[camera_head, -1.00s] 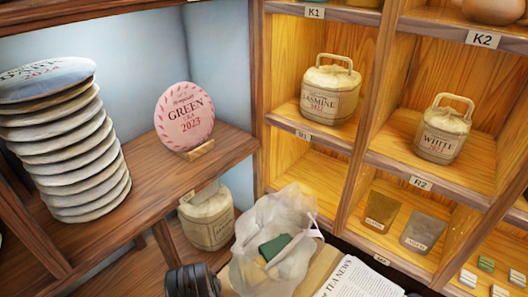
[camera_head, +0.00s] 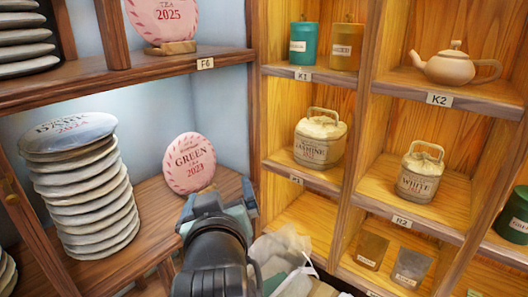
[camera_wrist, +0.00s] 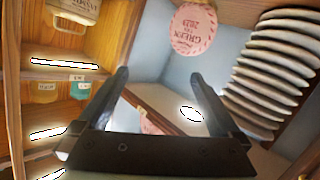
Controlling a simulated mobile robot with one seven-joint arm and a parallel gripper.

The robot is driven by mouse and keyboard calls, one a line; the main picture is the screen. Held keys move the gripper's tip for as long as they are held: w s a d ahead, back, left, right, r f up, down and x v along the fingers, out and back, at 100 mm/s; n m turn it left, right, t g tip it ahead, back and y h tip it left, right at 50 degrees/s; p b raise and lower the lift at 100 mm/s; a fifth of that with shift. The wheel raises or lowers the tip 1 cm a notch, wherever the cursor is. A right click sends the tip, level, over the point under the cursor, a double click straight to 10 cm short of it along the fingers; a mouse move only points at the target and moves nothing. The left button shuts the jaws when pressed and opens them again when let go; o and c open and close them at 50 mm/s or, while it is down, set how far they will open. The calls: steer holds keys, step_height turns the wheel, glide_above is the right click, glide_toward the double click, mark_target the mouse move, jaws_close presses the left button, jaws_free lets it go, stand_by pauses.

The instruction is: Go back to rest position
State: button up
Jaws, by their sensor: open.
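My gripper (camera_head: 218,200) is raised in front of the left shelf, at the end of my black arm. In the wrist view its two dark fingers (camera_wrist: 159,75) stand wide apart with nothing between them. A round pink GREEN tea cake 2023 (camera_head: 189,163) stands upright on the shelf, behind and a little left of my gripper. It also shows upside down in the wrist view (camera_wrist: 194,30), beyond the fingers and apart from them. A pale crumpled bag (camera_head: 284,246) lies low in the head view, partly hidden by my arm.
A tall stack of wrapped cakes (camera_head: 88,195) stands left on the same shelf (camera_head: 150,225). The right cubbies hold a JASMINE container (camera_head: 319,142), a WHITE container (camera_head: 420,180) and a teapot (camera_head: 456,67). Shelf edges and a post (camera_head: 112,35) are near my arm.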

steer(key=s+d+r+m+t, duration=0.1)
steer(key=s+r+t, duration=0.3)
steer(key=r, duration=0.7)
steer(key=s+d+r+m+t+h+p, duration=0.1)
steer(key=s+d+r+m+t, duration=0.1)
steer(key=s+r, duration=0.5)
steer(key=s+d+r+m+t+h+p, duration=0.1)
steer(key=s+d+r+t, duration=0.3)
steer(key=r, duration=1)
steer(key=shift+s+r+m+t, duration=0.35)
steer(key=shift+s+t, duration=0.35)
steer(key=shift+t, duration=0.4)
steer(key=shift+d+f, duration=0.1)
